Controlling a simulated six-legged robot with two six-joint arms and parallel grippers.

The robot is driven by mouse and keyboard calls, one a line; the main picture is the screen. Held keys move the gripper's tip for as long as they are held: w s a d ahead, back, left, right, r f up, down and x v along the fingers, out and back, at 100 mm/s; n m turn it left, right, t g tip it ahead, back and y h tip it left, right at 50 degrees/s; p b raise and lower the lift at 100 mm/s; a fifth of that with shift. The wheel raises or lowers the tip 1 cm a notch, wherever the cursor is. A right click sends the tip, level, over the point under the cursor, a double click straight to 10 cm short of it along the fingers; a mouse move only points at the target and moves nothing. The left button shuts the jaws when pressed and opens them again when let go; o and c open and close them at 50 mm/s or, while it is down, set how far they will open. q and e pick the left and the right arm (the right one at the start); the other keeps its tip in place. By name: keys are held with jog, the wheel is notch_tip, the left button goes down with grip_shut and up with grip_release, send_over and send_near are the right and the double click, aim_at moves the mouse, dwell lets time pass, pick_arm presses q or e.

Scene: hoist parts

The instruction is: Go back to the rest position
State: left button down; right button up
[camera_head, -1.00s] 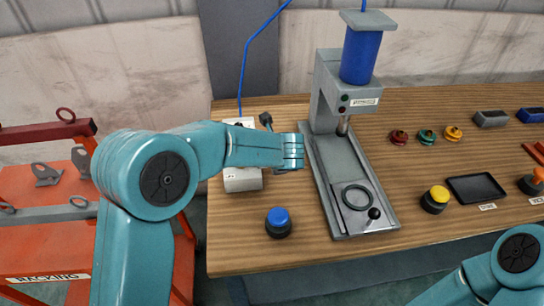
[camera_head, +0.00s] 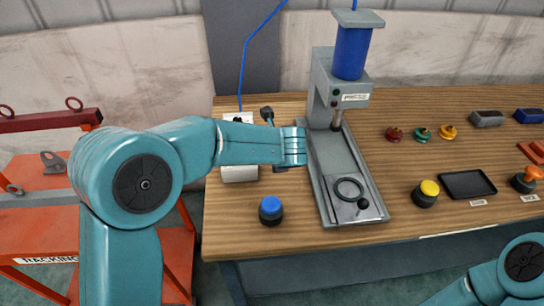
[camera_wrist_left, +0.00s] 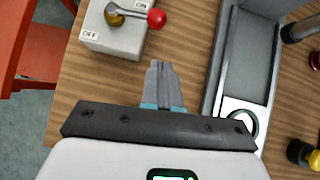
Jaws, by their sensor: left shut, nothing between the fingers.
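My left arm comes in from the left in the head view, its wrist over the table between the switch box (camera_head: 238,172) and the press (camera_head: 322,90). The arm mostly hides my left gripper there. In the left wrist view my left gripper (camera_wrist_left: 160,68) is shut and empty, above bare wood. The switch box also shows there (camera_wrist_left: 115,38), with a red-knobbed lever (camera_wrist_left: 156,18) and ON and OFF labels. Part of my right arm shows at the lower right of the head view; its gripper is out of frame.
The wooden table (camera_head: 300,236) also holds a blue button (camera_head: 271,210), a yellow button (camera_head: 426,193), a black tray (camera_head: 467,184) and several small coloured parts. A red rack (camera_head: 45,255) stands to the left. A blue hose (camera_head: 243,75) runs down behind the box.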

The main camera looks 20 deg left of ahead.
pick_arm(q)
jog(key=v, duration=0.6)
jog(key=shift+w, duration=0.1)
